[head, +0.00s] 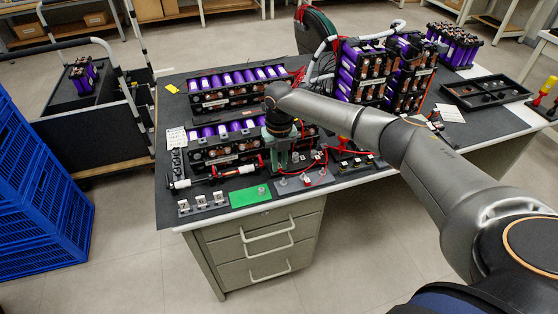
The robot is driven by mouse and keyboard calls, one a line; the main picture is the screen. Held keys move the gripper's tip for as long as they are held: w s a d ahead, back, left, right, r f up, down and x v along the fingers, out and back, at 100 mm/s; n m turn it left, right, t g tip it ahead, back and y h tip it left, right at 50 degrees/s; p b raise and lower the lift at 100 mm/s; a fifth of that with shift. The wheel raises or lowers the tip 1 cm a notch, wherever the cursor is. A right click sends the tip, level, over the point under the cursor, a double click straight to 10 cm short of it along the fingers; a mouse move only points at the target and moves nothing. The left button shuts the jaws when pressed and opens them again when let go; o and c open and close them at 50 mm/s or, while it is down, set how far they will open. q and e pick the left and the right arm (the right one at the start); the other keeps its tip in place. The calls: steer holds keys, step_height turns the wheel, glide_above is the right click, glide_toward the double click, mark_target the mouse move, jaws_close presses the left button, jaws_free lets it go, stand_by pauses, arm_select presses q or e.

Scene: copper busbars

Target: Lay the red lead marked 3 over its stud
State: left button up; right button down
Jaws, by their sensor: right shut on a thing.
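My right gripper (281,160) points down over the front of the dark workbench, its greenish fingers just in front of the near battery module. It is shut on what looks like a red lead (318,167); the thin red cable loops to the right of the fingers. The held end is mostly hidden by the fingers, and I cannot read a 3 on it. I cannot tell which stud is numbered 3. My left gripper is out of view.
Purple-celled battery modules (230,104) fill the bench behind. Small numbered blocks (201,201) and a green mat (250,196) lie at the front edge. A red-and-black tool (238,171) lies left of the gripper. A black tray (484,93) is at right.

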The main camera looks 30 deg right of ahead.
steer(key=c, duration=0.8)
jaws_free()
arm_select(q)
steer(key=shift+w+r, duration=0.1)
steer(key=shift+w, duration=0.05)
arm_select(e)
steer(key=shift+o, duration=0.2)
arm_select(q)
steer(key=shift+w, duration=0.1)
arm_select(e)
step_height(320, 180, up, 2)
steer(key=p, duration=0.2)
steer(key=shift+r+p, duration=0.25)
steer(key=shift+p, duration=0.05)
steer(key=shift+r+p, duration=0.8)
steer(key=shift+p, duration=0.1)
steer(key=shift+r+p, duration=0.95)
steer(key=shift+r, duration=0.05)
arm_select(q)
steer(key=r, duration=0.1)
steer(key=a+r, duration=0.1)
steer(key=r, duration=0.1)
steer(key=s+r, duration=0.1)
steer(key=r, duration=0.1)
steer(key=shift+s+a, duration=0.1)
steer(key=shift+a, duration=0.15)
arm_select(e)
steer(key=shift+f, duration=0.1)
